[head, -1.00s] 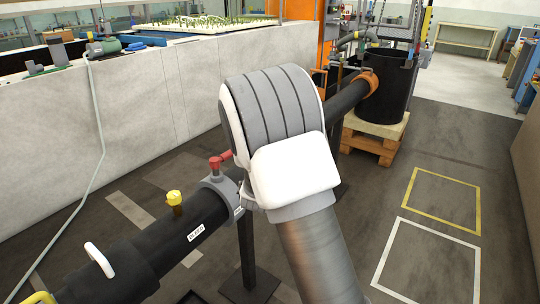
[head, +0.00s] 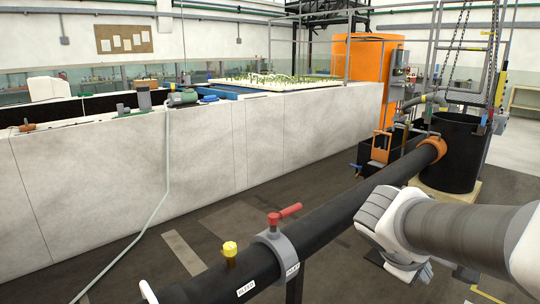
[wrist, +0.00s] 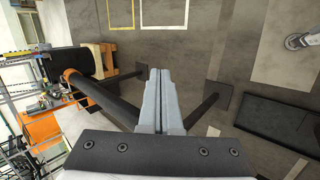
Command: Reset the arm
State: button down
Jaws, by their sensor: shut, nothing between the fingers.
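My gripper (wrist: 161,74) shows in the wrist view with its two grey fingers pressed together and nothing between them. The fingers point away over the dark floor, above part of the black pipe. In the head view my arm comes in from the lower right and reaches over the lower right part of the scene. The gripper's fingers cannot be made out there.
A long black pipe (head: 334,214) with a red-handled valve (head: 284,214) and a yellow cap (head: 229,249) runs to a black tank (head: 452,150). A pale flume wall (head: 120,180) stands at left. Floor between wall and pipe is mostly clear.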

jog(key=s+a+m+t+y, duration=0.1)
jog(key=s+a+m+y, duration=0.6)
jog(key=s+a, duration=0.4)
notch_tip(320, 180, up, 18)
jog(key=a+p, duration=0.1)
jog(key=p, duration=1.6)
jog(key=shift+w+a+f, duration=0.15)
jog(key=shift+w+a, duration=0.25)
jog(key=shift+a, duration=0.15)
